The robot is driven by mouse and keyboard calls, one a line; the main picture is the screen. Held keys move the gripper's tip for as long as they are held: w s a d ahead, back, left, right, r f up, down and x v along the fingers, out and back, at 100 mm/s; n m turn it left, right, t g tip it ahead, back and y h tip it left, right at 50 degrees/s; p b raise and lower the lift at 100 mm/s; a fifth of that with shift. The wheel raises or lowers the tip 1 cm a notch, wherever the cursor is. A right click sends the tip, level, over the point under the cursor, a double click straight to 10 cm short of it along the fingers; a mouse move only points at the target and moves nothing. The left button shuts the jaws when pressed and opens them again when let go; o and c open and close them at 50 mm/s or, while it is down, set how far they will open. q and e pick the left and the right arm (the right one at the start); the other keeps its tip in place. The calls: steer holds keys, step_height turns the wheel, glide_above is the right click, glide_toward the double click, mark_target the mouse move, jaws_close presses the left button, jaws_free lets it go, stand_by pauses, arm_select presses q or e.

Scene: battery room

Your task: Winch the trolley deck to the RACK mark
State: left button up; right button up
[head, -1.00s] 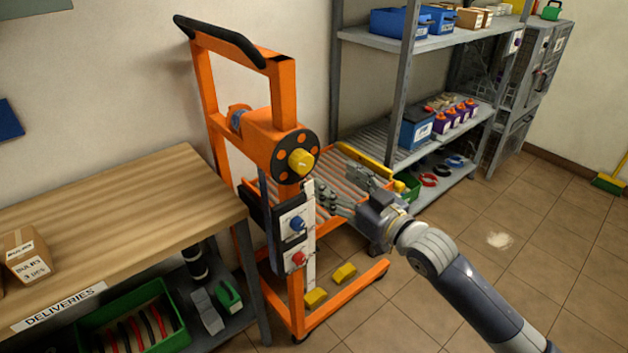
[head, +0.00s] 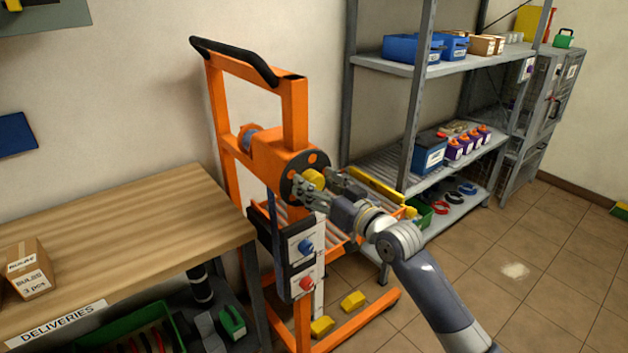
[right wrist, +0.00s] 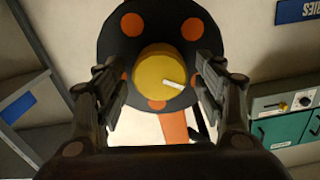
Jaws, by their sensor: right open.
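The orange trolley (head: 296,120) stands upright between the bench and the shelving. Its winch has a black disc with orange spots (head: 292,187) and a yellow hub knob (head: 314,178); the knob (right wrist: 160,68) bears a white stripe in the right wrist view. My right gripper (head: 324,185) is open, its fingers on either side of the knob with small gaps visible in the right wrist view (right wrist: 162,80). The roller deck (head: 338,238) is low behind the mast, partly hidden by my right arm. A white strip (head: 319,290) runs down the mast; no RACK mark is readable. My left gripper is out of view.
A control box with blue (head: 305,246) and red knobs sits below the winch. The wooden DELIVERIES bench (head: 130,235) is at left. Grey shelving (head: 400,160) with batteries stands behind my right arm.

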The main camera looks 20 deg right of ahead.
steer(key=shift+w+a, duration=0.2)
steer(key=shift+w, duration=0.4)
steer(key=c, duration=1.1)
steer(key=shift+o, duration=0.2)
steer(key=n+p, duration=0.1)
steer(key=n, duration=0.2)
steer(key=shift+r, duration=0.15)
steer(key=shift+a+n+p, duration=0.1)
steer(key=shift+n+p, duration=0.25)
steer(key=shift+n, duration=0.85)
steer(key=shift+s, duration=0.1)
steer(key=o, duration=1.1)
steer(key=shift+c, duration=0.2)
